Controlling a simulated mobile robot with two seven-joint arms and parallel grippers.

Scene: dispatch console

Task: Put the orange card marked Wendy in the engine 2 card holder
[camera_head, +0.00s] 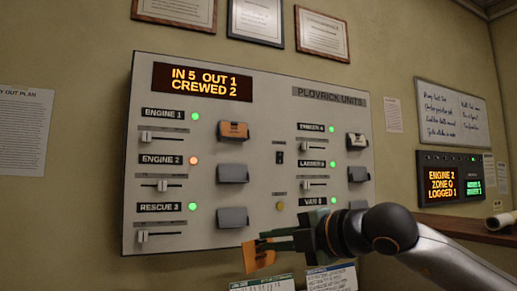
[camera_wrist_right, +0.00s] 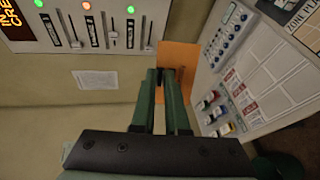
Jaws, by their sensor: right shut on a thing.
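My right gripper (camera_head: 264,244) is shut on an orange card (camera_head: 258,261) below the lower edge of the wall panel. In the right wrist view the orange card (camera_wrist_right: 180,54) shows behind and between the fingertips (camera_wrist_right: 167,76); no name on it can be read. The engine 2 card holder (camera_head: 232,174) is a grey pocket right of the ENGINE 2 label (camera_head: 162,160), and no card shows in it. It is up and to the left of my gripper, well apart from it. My left gripper is not in view.
The engine 1 holder (camera_head: 234,131) above shows orange. The grey rescue 3 holder (camera_head: 233,217) is below the engine 2 one. Sliders (camera_head: 163,185) stick out left of the holders. A desk panel with cards (camera_wrist_right: 245,90) lies at right in the wrist view.

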